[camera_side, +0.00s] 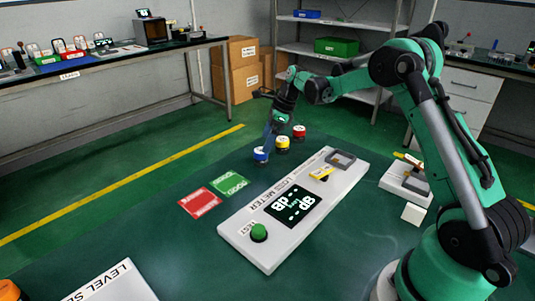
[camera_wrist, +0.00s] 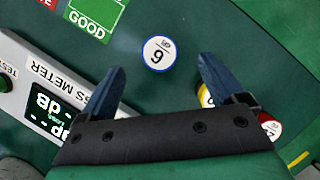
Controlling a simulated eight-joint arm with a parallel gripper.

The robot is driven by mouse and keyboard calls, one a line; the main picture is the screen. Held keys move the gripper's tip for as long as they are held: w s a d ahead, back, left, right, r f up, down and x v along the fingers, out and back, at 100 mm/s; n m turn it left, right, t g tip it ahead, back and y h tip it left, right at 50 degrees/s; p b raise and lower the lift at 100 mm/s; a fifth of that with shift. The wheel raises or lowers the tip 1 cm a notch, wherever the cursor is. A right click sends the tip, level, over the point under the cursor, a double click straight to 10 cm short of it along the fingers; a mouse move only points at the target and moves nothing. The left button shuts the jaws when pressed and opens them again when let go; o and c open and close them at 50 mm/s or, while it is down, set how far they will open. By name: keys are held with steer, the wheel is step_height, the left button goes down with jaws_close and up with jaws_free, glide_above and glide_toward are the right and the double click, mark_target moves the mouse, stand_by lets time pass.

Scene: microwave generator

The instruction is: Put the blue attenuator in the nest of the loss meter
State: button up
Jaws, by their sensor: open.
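The blue attenuator (camera_side: 261,155) stands upright on the green table, left of a yellow one and a red one. In the wrist view its round white top (camera_wrist: 158,52) reads "UP" and "6", with a blue rim. My gripper (camera_side: 268,138) is open and empty, pointing down close over it. In the wrist view the two blue fingers of my gripper (camera_wrist: 161,66) are spread, with the attenuator between and slightly beyond their tips. The white loss meter (camera_side: 262,211) lies to the right, with a display and green button. A grey square frame (camera_side: 341,158) and yellow part sit at its far end; I cannot clearly make out the nest.
The yellow attenuator (camera_side: 282,143) and red attenuator (camera_side: 299,132) stand close by; the yellow one is beside a fingertip in the wrist view. A green card (camera_side: 230,183) and red card (camera_side: 200,202) lie flat to the left. A small device (camera_side: 407,180) stands right of the meter.

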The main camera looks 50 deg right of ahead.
mark_target(261, 157)
steer(key=shift+x, duration=2.65)
jaws_close()
